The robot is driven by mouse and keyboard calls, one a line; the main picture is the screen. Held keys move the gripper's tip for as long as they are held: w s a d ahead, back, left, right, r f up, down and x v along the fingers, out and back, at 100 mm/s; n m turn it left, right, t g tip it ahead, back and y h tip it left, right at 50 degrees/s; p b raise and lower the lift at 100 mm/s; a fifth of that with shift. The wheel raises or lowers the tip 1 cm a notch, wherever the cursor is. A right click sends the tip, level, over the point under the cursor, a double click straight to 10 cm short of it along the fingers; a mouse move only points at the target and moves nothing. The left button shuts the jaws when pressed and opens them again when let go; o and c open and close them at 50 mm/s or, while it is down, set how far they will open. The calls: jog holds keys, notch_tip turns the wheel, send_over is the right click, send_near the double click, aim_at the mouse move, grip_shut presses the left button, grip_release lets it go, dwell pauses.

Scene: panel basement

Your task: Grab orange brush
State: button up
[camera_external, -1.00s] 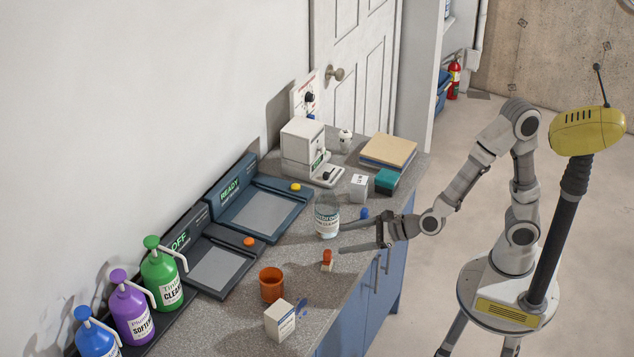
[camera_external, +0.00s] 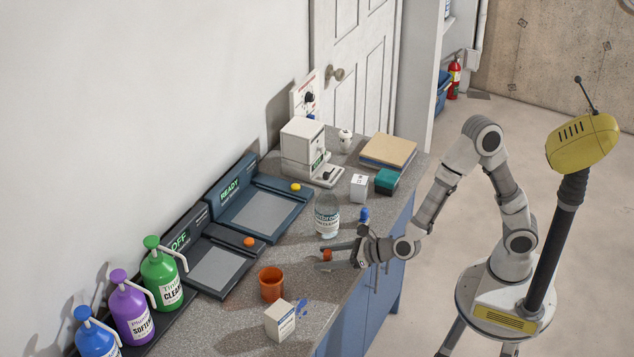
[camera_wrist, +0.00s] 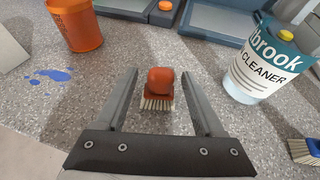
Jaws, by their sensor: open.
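The orange brush (camera_wrist: 160,85) stands on the grey speckled counter, with an orange handle on top and pale bristles below. In the wrist view it lies between the two fingers of my gripper (camera_wrist: 160,90), with a gap on each side. In the external view my gripper (camera_external: 338,257) is low over the counter, its open fingers on either side of the orange brush (camera_external: 327,255), which is partly hidden by them. The fingers hold nothing.
A clear cleaner bottle (camera_external: 327,216) stands just behind the brush. An orange cup (camera_external: 272,284) and a white box (camera_external: 280,321) stand in front of it. A blue brush (camera_wrist: 306,150) is at the right in the wrist view. A blue spill (camera_wrist: 50,76) marks the counter.

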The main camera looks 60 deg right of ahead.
grip_shut()
dwell(0.3)
